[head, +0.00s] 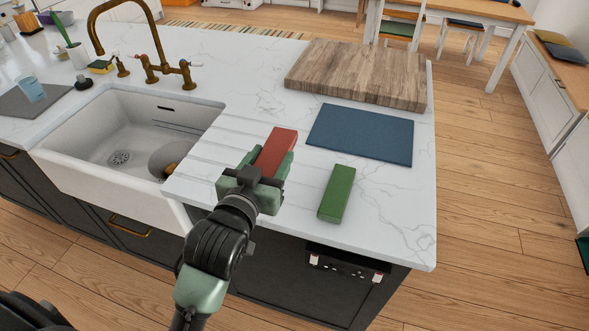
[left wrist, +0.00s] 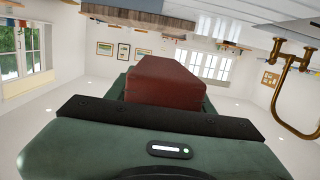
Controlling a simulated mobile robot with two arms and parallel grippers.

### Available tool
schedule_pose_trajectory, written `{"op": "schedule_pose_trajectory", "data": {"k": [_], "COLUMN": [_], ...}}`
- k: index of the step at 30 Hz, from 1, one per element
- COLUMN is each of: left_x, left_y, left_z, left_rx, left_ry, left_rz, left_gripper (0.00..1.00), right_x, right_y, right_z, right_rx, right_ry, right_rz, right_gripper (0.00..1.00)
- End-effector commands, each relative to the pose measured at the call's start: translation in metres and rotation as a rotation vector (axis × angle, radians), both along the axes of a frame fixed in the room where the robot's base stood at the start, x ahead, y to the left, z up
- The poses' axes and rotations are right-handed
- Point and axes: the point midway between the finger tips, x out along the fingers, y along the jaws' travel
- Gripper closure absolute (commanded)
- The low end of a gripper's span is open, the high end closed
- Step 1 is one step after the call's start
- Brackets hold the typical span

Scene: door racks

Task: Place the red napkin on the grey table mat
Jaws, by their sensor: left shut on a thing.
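The red napkin (head: 274,150) looks like a folded oblong block. My left gripper (head: 267,165) is shut on it, above the counter's front part, just right of the sink. In the left wrist view the red napkin (left wrist: 165,82) sticks out beyond the dark green gripper (left wrist: 165,98). The grey table mat (head: 14,106) lies on the counter at the far left, beyond the sink's left side, with a blue cup (head: 31,89) on it. The napkin is well apart from this mat. My right gripper is not in view.
A blue mat (head: 360,133) and a green folded block (head: 336,193) lie right of my gripper. A wooden board (head: 358,75) is behind the blue mat. The white sink (head: 130,135) and brass tap (head: 150,62) stand between my gripper and the grey mat.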

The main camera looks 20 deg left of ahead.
Motion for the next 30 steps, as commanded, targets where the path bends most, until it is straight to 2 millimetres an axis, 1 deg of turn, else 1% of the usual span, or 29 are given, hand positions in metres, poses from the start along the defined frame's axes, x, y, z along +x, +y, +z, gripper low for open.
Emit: {"op": "schedule_pose_trajectory", "data": {"k": [1, 6, 9, 13, 24, 27, 29, 30], "left_x": [0.016, 0.053, 0.067, 0.077, 0.078, 0.078, 0.078, 0.077], "left_y": [-0.002, -0.008, -0.01, -0.011, -0.011, -0.011, -0.011, -0.011], "left_z": [0.011, 0.037, 0.049, 0.057, 0.057, 0.045, 0.032, 0.021], "left_rx": [0.001, 0.003, 0.004, 0.007, 0.007, 0.007, 0.008, 0.009], "left_ry": [-0.011, -0.007, -0.004, 0.0, 0.003, 0.006, 0.01, 0.011], "left_rz": [-0.004, -0.016, -0.02, -0.021, -0.021, -0.021, -0.021, -0.023], "left_gripper": [0.87, 0.87, 0.87, 0.87, 0.87, 0.87, 0.87, 0.87], "right_x": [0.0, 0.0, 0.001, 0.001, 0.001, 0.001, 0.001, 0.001], "right_y": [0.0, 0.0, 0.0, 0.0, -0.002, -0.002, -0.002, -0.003], "right_z": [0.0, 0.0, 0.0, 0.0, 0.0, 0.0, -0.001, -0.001], "right_rx": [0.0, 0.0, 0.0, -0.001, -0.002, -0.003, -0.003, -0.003], "right_ry": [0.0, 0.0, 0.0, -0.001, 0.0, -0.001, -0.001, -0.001], "right_rz": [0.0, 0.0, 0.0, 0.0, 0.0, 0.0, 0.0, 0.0], "right_gripper": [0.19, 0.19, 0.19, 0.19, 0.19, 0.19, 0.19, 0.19]}}
